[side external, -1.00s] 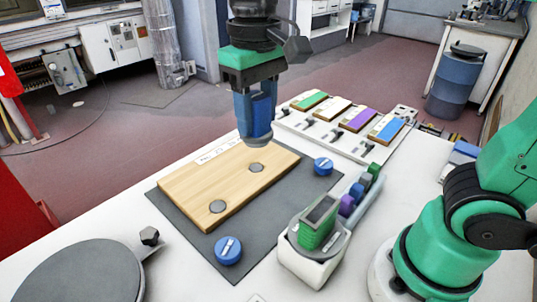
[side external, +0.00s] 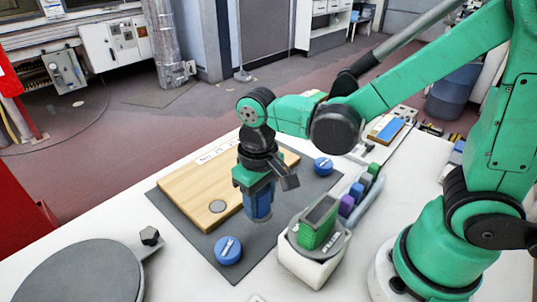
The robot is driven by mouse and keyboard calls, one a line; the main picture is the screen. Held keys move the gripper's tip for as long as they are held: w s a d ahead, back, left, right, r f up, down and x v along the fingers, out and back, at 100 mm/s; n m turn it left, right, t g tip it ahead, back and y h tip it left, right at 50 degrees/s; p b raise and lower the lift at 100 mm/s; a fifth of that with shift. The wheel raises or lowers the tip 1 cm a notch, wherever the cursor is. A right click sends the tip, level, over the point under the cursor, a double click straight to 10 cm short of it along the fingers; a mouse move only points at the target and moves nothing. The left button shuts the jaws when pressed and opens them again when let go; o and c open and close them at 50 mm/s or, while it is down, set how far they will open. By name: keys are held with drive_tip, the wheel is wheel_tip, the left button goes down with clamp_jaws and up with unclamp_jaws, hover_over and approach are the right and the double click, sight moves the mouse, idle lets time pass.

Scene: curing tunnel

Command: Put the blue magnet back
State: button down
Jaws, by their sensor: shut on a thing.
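My gripper (side external: 258,214) points down over the grey mat (side external: 290,205), beside the right front edge of the wooden board (side external: 186,190). It is shut on a blue piece (side external: 262,202), mostly hidden between the fingers; its exact shape is unclear. Whether it touches the mat I cannot tell. A round blue piece with a white mark (side external: 228,250) sits at the mat's front corner. A similar blue piece (side external: 323,166) sits near the mat's far right.
A white stand (side external: 312,268) with a green block (side external: 317,230) is right of my gripper. A rack of small coloured blocks (side external: 346,205) runs behind it. A large grey disc (side external: 80,275) lies front left. My arm hides most colour panels at the back.

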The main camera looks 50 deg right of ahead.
sight(260, 213)
drive_tip(key=shift+f, duration=1.75)
drive_tip(key=shift+c, duration=2.1)
unclamp_jaws()
drive_tip(key=shift+f, duration=0.15)
wheel_tip(260, 213, up, 12)
drive_tip(key=shift+r, duration=0.1)
drive_tip(key=shift+d, duration=0.3)
drive_tip(key=d+t, duration=0.7)
drive_tip(key=shift+f, duration=0.4)
